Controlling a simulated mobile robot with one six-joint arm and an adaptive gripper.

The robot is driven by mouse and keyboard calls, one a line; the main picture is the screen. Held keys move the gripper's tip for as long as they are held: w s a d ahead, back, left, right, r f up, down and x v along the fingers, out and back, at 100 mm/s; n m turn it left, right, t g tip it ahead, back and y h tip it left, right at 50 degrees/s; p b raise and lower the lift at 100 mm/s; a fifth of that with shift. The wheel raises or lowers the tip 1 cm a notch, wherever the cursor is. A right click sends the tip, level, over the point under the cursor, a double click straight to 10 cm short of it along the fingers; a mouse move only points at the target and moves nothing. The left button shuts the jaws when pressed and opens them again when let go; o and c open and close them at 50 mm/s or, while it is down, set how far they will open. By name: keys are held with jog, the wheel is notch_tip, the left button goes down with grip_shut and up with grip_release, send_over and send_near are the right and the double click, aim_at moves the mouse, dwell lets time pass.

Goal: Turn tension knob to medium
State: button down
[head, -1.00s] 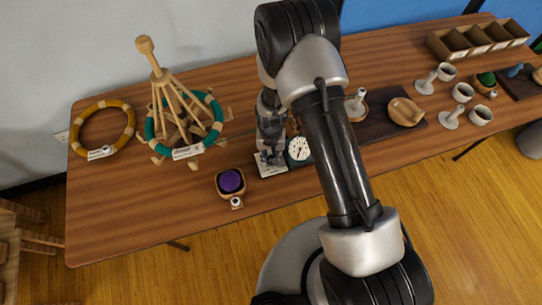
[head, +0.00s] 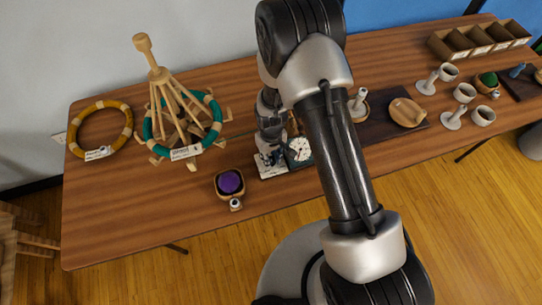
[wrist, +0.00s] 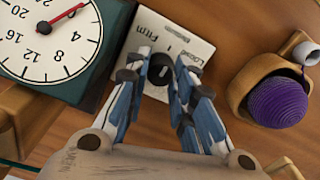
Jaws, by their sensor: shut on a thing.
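The tension knob (wrist: 159,72) is a dark round knob with a pale mark, on a white plate (wrist: 186,37) lettered Loose and Firm, with a smaller middle word that is hard to read. My gripper (wrist: 160,70) is shut on the knob, one finger on each side of it. The fingers hide part of the plate, and which word the mark points to is unclear. In the head view my gripper (head: 268,157) is over the plate (head: 272,171), and the knob is hidden.
A dial with a red hand (wrist: 52,38) stands close left of my gripper in the wrist view. A purple yarn ball (wrist: 277,101) in a wooden holder sits close right. A wooden yarn swift (head: 180,115) with a teal ring stands farther left.

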dwell(0.4)
jog(key=c, duration=1.3)
grip_release()
notch_tip(320, 180, up, 12)
jog(key=shift+r, duration=0.1)
